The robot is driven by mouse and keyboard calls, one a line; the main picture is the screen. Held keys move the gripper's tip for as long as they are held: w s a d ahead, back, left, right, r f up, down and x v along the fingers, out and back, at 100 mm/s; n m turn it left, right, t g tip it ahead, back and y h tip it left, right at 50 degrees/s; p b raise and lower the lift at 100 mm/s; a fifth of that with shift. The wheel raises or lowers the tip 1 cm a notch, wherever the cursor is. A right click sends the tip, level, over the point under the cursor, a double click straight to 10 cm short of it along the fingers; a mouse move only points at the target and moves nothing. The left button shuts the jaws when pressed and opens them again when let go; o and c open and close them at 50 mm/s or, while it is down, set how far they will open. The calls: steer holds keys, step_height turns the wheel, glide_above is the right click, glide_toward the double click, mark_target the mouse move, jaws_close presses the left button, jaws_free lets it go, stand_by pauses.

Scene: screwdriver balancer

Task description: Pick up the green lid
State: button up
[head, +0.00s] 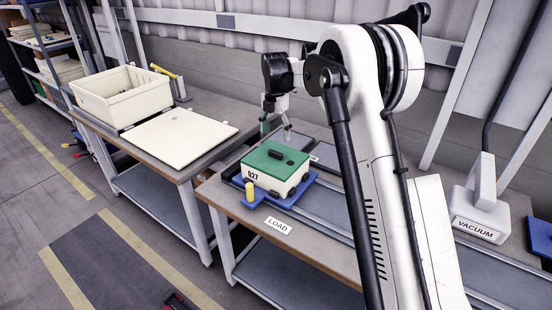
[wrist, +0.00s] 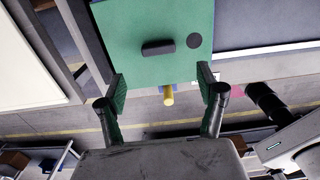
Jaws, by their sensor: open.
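The green lid (head: 272,161) lies flat on a white box (head: 287,188) marked 027, on the table at the LOAD label. The lid has a black handle bar (head: 275,154). In the wrist view the green lid (wrist: 115,25) fills the top middle, with its handle (wrist: 158,47) and a dark round spot. My gripper (head: 277,130) is above and behind the box in the head view, apart from the lid. In the wrist view my gripper (wrist: 161,83) has its two fingers spread wide with nothing between them. The handle lies beyond the fingertips.
The box sits on a blue base (head: 252,201) with a yellow peg (head: 249,191) at its front corner. On the left table are a cream bin (head: 118,98) and a flat cream panel (head: 182,137). A VACUUM unit (head: 481,205) stands right. The space above the lid is clear.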

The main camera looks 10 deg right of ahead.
mark_target(276, 152)
step_height(276, 152, down, 4)
steer(key=shift+f, duration=0.25)
steer(key=shift+w+d+f+p, duration=0.15)
steer(key=shift+f+p, duration=0.15)
steer(key=shift+f, duration=1)
steer(key=shift+w+f+p, duration=0.1)
steer(key=shift+f+p, duration=0.2)
steer(key=shift+f, duration=0.95)
steer(key=c, duration=1.6)
